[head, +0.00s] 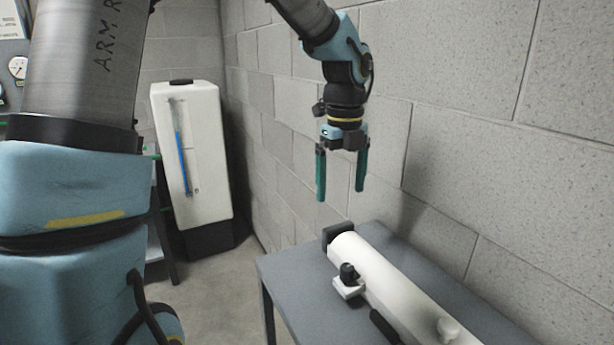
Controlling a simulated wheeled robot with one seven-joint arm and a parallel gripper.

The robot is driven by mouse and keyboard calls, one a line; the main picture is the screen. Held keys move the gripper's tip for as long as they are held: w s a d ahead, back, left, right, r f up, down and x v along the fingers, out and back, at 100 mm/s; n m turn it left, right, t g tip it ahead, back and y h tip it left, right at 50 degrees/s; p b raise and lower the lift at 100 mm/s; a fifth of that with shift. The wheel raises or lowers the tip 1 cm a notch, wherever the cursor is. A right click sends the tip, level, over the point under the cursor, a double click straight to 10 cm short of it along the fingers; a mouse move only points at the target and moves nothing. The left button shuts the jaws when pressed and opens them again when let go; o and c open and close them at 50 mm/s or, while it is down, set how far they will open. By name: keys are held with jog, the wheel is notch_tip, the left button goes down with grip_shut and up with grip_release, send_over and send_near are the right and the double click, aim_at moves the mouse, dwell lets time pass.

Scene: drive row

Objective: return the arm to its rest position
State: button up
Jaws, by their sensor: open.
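My gripper (341,198) hangs at the upper middle of the head view, pointing down. Its two green fingers are spread apart with nothing between them. It is in the air above the far end of a grey table (302,299). My arm reaches in from the top edge, bent at the wrist. A large blue and grey part of my arm fills the left side of the view.
A white cylinder (383,279) lies on the table, with a small white block with a black knob (348,283) at its side. A block wall (470,130) runs close behind on the right. A white cabinet (208,130) with a blue gauge stands at the back left, beyond open floor.

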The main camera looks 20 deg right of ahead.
jog(key=a+f+n, duration=0.2)
jog(key=a+n, duration=0.8)
jog(key=n, duration=0.1)
jog(key=s+a+f+n+t, duration=0.1)
jog(key=a+f+n, duration=0.2)
jog(key=a+n, duration=0.7)
jog(key=a+f+n, duration=0.2)
jog(key=a+n, duration=0.8)
jog(key=n, duration=0.1)
jog(key=shift+s+f+n+t, duration=0.25)
jog(key=shift+n+t, duration=0.05)
jog(key=shift+n, duration=0.1)
